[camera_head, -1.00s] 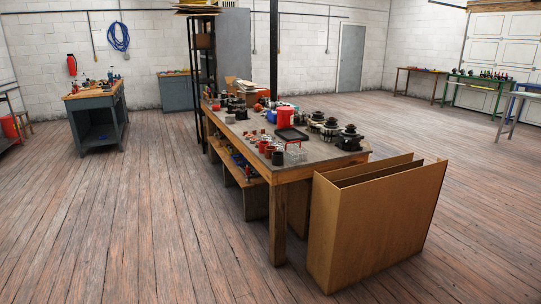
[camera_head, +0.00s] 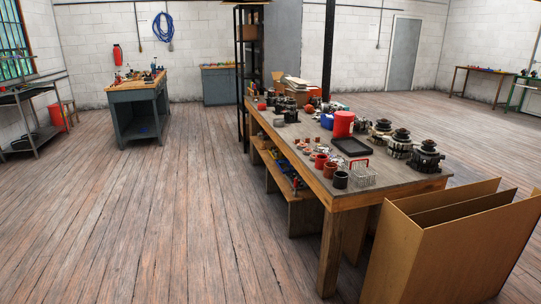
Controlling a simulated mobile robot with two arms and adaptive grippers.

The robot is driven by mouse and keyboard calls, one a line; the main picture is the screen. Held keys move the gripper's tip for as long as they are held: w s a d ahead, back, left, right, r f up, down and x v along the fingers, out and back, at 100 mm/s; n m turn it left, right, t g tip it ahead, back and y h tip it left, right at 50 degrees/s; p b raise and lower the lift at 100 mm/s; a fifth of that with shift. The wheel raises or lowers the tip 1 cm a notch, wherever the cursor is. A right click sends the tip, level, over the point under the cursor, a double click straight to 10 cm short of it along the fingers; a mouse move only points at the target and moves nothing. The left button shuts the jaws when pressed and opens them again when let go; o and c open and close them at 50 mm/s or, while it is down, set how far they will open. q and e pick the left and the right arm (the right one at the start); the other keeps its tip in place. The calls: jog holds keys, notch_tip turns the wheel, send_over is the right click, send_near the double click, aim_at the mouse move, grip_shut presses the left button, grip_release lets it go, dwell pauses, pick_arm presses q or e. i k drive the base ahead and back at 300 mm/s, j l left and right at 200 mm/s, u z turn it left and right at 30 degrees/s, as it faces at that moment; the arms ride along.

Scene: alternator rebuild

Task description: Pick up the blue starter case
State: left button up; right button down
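A small blue item (camera_head: 326,121) sits on the long workbench (camera_head: 338,186), just left of a red bucket (camera_head: 343,125). It is partly hidden by the bucket and too small for me to tell whether it is the blue starter case. No other clear candidate for the case shows on this bench. Neither of my grippers is in view.
Alternators (camera_head: 426,157) line the bench's right side, near a black tray (camera_head: 351,147) and a wire basket (camera_head: 362,175). A tall brown divided box (camera_head: 440,250) stands at its near end. Open wooden floor (camera_head: 170,220) lies to the left, before a grey cabinet bench (camera_head: 138,110).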

aim_at(329, 168)
jog(key=i+j, duration=0.1)
jog(key=i, duration=0.5)
jog(key=i+j+z, duration=0.1)
jog(key=i, duration=0.5)
jog(key=i+j+z, duration=0.1)
jog(key=i, duration=0.45)
